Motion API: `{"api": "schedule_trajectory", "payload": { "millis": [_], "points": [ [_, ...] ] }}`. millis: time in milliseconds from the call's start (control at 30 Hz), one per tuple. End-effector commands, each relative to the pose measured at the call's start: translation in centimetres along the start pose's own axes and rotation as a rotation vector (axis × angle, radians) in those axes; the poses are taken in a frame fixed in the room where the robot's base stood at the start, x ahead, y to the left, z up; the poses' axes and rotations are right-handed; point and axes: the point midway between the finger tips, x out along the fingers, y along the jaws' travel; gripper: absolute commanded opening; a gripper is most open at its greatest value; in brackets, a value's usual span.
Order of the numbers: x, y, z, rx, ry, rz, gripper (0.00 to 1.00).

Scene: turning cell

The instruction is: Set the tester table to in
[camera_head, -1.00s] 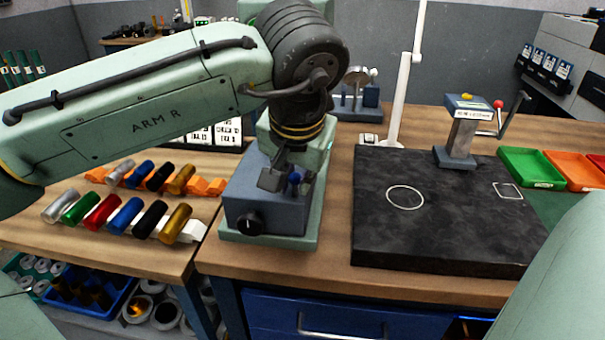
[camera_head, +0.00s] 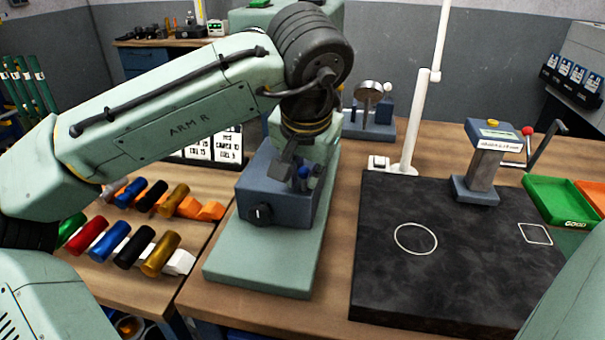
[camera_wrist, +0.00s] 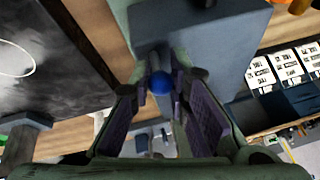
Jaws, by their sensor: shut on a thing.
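The tester table (camera_head: 268,200) is a blue-grey block with a black dial on its front. It sits on a long pale green base (camera_head: 258,268), with a bare stretch of base in front of it. A blue ball knob (camera_head: 303,173) stands at the table's top right; in the wrist view the blue knob (camera_wrist: 161,83) shows between my fingers. My gripper (camera_head: 294,168) reaches down from above and is shut on this knob. The wrist and fingers hide part of the table's top and the tester behind it.
A white post (camera_head: 415,110) rises behind the plate. Coloured cylinders (camera_head: 125,212) lie in rows on the left bench. A green tray (camera_head: 560,200) is at far right.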

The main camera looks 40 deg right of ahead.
Motion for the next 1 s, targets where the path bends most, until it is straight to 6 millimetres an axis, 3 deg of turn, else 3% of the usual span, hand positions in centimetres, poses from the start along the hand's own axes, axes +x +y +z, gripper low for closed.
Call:
{"api": "schedule_trajectory", "payload": {
  "millis": [233,267,567,867,1000],
  "points": [
    [-0.2,-0.3,-0.6,-0.010,0.017,-0.003,0.00],
    [-0.2,-0.3,-0.6,-0.010,0.017,-0.003,0.17],
    [-0.1,-0.2,-0.4,-0.007,0.012,-0.002,0.37],
    [-0.1,-0.2,-0.3,-0.006,0.010,-0.002,0.38],
    [-1.1,-0.2,-0.3,-0.005,0.010,-0.002,0.38]
  ]
}}
